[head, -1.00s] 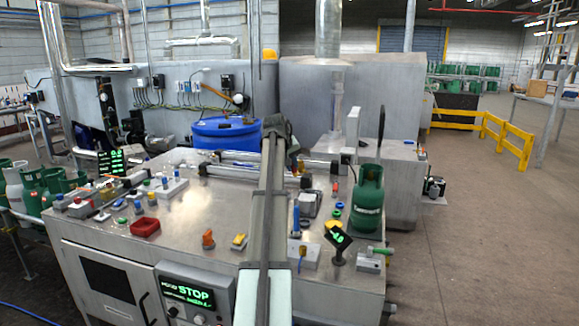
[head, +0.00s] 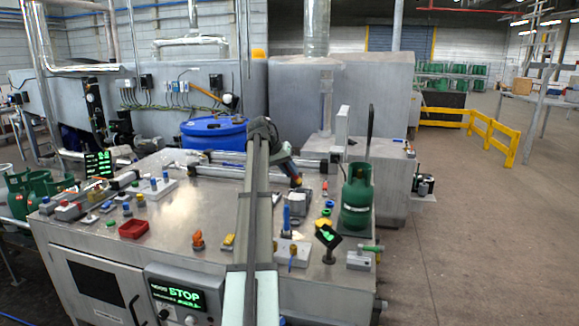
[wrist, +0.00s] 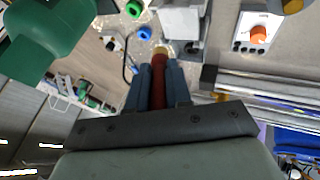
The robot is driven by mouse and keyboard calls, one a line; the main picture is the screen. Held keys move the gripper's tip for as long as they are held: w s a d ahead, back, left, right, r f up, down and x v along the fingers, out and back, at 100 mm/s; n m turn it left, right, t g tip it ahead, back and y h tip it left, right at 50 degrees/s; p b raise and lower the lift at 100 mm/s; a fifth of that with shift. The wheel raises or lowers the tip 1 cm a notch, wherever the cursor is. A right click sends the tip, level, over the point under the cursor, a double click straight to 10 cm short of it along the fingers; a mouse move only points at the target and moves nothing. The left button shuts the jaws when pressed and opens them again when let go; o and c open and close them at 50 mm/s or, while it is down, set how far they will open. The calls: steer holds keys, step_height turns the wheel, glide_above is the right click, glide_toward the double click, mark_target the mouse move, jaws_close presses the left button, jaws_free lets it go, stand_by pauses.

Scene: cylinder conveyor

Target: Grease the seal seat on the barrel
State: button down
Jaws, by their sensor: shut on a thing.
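My gripper (wrist: 158,68) is shut on a dark red stick-like thing (wrist: 158,90) with a pale yellowish tip (wrist: 162,49), perhaps a grease brush. In the head view my gripper (head: 296,181) hangs over the right part of the metal bench, and its finger area is small there. Long silver cylinder barrels (head: 222,173) lie across the back of the bench, to the left of my gripper. Silver rods also cross the right of the wrist view (wrist: 270,82). I cannot make out the seal seat or any grease on it.
A green gas bottle (head: 357,196) stands at the bench's right edge, near my gripper. Near it are a blue ring (wrist: 145,33), a green ring (wrist: 133,9) and a tilted black display (head: 328,236). A red tray (head: 134,229) lies left. The middle of the bench (head: 190,205) is mostly clear.

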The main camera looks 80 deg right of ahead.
steer(key=shift+s+f, duration=2)
steer(key=shift+f, duration=1)
steer(key=shift+w+r, duration=0.65)
steer(key=shift+r, duration=0.7)
steer(key=shift+w+r, duration=0.7)
steer(key=shift+r, duration=0.7)
steer(key=shift+w+r, duration=0.65)
steer(key=shift+r, duration=0.7)
